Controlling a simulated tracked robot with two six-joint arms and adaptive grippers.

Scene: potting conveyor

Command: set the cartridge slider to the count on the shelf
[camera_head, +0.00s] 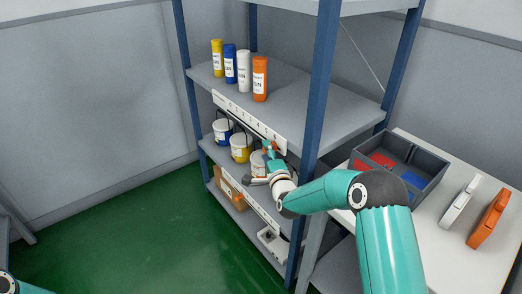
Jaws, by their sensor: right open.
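Several cartridges stand upright in a row on the upper shelf: a yellow one (217,58), a blue one (230,64), a white one (244,71) and an orange one (260,79). A white strip with printed marks (240,115) runs along that shelf's front edge; its marks are too small to read. My left gripper is out of view.
Buckets with blue (222,131) and yellow (240,148) bands stand on the middle shelf, close to my right gripper. A blue post (318,100) stands beside my right arm. A grey divided bin (432,166) sits on the white table (450,262) at right.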

